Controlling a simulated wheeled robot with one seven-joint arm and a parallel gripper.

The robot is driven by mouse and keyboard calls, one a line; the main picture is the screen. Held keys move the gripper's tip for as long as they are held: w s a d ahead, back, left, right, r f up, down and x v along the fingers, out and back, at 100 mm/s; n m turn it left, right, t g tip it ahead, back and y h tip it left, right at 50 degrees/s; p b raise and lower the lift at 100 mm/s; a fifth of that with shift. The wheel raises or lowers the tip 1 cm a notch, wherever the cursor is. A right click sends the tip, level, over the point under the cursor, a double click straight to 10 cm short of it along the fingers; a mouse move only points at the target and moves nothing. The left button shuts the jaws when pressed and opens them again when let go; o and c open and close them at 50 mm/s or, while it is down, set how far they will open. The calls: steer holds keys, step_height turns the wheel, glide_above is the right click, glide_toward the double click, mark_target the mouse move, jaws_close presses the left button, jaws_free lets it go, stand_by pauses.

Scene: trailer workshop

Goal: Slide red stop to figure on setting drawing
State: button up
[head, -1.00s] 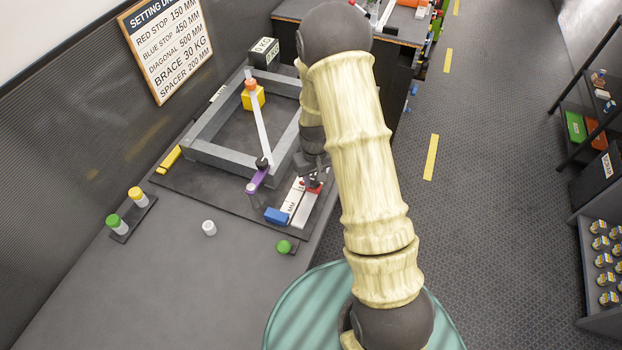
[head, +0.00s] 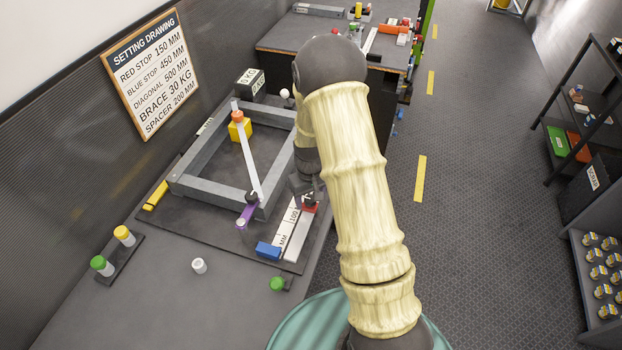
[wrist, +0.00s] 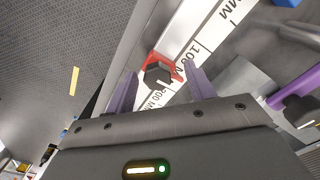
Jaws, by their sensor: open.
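The setting drawing (head: 152,101) on the wall reads red stop 150 MM. The white ruler (head: 287,226) lies along the right side of the dark board. The red stop (head: 309,208) sits at its far end; a blue stop (head: 268,251) sits at the near end. In the wrist view the red stop (wrist: 152,60) carries a dark knob and lies beside the 100 and 200 MM labels; its exact reading is unclear. My gripper (wrist: 160,74) is open, its purple fingers apart on either side of the knob. In the head view my arm partly hides it.
A grey frame (head: 213,190) with a white diagonal bar (head: 250,160) and a purple lever (head: 246,217) stands just left of the ruler. A weight block (head: 249,82) is behind it. A white cap (head: 199,266) and green knob (head: 277,284) lie in front.

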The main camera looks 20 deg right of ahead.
mark_target(309, 201)
step_height(309, 201, up, 17)
steer(key=b, duration=0.2)
steer(key=shift+b, duration=0.3)
steer(key=shift+a, duration=0.1)
steer(key=s+a+m+t, duration=0.1)
steer(key=s+a+t, duration=0.1)
steer(key=s, duration=1.4)
steer(key=shift+f+m+t, duration=0.3)
steer(key=shift+f+m, duration=0.05)
steer(key=shift+m, duration=0.05)
steer(key=shift+c, duration=0.4)
steer(key=c, duration=0.3)
steer(key=shift+d, duration=0.15)
